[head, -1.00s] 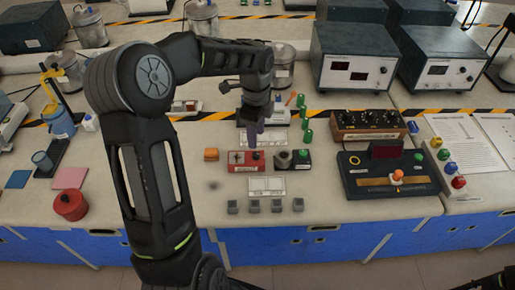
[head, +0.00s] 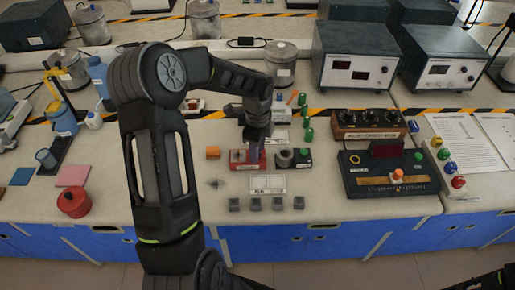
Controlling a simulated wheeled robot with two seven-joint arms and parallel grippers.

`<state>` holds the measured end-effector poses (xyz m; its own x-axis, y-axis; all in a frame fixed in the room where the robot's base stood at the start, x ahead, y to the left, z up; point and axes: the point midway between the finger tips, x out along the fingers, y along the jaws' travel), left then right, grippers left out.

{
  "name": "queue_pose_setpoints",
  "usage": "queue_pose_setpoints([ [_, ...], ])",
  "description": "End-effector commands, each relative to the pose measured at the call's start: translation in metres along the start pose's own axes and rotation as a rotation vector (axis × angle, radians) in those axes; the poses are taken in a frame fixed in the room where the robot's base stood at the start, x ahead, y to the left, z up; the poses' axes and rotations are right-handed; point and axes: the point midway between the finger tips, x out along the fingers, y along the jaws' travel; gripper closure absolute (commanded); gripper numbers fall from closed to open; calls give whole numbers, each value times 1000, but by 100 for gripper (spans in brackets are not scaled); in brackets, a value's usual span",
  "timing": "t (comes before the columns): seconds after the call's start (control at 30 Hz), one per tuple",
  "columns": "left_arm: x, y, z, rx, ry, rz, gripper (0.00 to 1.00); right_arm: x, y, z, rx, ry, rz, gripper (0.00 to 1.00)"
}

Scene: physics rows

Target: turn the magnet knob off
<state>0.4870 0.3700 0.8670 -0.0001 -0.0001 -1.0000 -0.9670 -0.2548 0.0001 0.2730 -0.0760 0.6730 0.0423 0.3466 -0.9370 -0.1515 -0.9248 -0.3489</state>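A small red box (head: 242,167) with dark controls on top sits mid-bench. Next to it on the right is a dark box (head: 291,162) with a round grey part and a green button. Their labels are too small to read, so I cannot tell for sure which control is the magnet knob. My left gripper (head: 256,142) points down over the right part of the red box and hides some of its top. Whether it touches a knob, and whether its fingers are apart, I cannot make out. My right gripper is out of view.
A wooden box with several black knobs (head: 368,123) and a black console with an orange knob (head: 391,176) stand to the right. An orange block (head: 213,153) lies left of the red box. Several small grey blocks (head: 256,203) line the front.

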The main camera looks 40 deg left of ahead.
Motion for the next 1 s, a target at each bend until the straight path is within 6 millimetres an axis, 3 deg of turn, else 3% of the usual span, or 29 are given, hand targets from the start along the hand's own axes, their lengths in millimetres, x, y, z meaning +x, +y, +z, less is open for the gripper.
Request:
queue_pose_setpoints([
  [0.47,0,0,0,0,0,0,100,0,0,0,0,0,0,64],
  [1.0,0,0,0,-28,-1,-1,100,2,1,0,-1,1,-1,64],
])
